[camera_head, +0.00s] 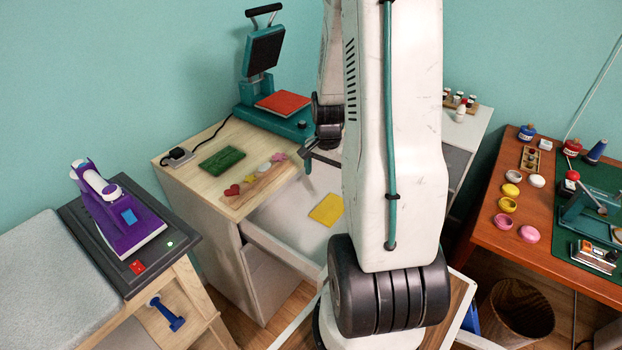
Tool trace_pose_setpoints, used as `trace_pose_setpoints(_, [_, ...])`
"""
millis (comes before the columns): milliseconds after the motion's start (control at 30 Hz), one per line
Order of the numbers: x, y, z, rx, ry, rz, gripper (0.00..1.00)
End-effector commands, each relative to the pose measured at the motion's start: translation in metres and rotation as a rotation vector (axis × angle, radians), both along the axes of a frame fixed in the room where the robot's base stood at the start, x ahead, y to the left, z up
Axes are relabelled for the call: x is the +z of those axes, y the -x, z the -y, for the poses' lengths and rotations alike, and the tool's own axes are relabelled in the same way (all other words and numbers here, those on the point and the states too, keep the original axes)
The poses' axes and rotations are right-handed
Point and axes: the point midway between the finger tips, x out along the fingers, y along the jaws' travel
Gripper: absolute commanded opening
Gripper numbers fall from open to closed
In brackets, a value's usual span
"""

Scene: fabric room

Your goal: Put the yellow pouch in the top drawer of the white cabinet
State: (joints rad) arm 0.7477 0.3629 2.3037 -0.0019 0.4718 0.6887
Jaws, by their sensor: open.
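The yellow pouch (326,210) lies flat on the pale floor of an open drawer (281,250), in the middle of the view. The drawer sticks out from the front of the white cabinet (212,232), which has a light wooden top. My gripper (308,162) is above the back part of the drawer, behind and above the pouch and apart from it. It is open, with nothing seen between its fingers. My arm hides the right part of the drawer and cabinet.
On the cabinet top are a teal heat press (275,118), a green piece (222,161) and a board of small shapes (252,184). A purple iron (120,215) stands on a table at left. An orange-brown table (480,235) with jars is at right, above a bin (517,310).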

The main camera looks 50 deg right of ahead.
Motion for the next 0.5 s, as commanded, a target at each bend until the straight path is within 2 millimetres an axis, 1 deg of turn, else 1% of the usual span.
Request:
trace_pose_setpoints(33, [0.018, -0.007, -0.012, 0.054, 0.008, 0.009, 0.98])
trace_pose_setpoints(67, [0.029, -0.010, -0.021, 0.092, 0.012, 0.012, 0.98])
trace_pose_setpoints(100, [0.046, -0.015, -0.034, 0.150, 0.016, 0.017, 0.98])
trace_pose_setpoints(167, [0.073, -0.019, -0.057, 0.250, 0.022, 0.024, 0.98])
trace_pose_setpoints(200, [0.091, -0.020, -0.074, 0.320, 0.027, 0.028, 0.98])
trace_pose_setpoints(233, [0.104, -0.020, -0.087, 0.372, 0.029, 0.031, 0.98])
trace_pose_setpoints(300, [0.131, -0.016, -0.116, 0.493, 0.035, 0.037, 0.98])
trace_pose_setpoints(367, [0.153, -0.009, -0.141, 0.597, 0.040, 0.042, 0.98])
trace_pose_setpoints(400, [0.167, -0.004, -0.157, 0.665, 0.044, 0.047, 0.98])
trace_pose_setpoints(467, [0.186, 0.008, -0.181, 0.769, 0.049, 0.052, 0.98])
trace_pose_setpoints(500, [0.198, 0.016, -0.196, 0.838, 0.053, 0.057, 0.98])
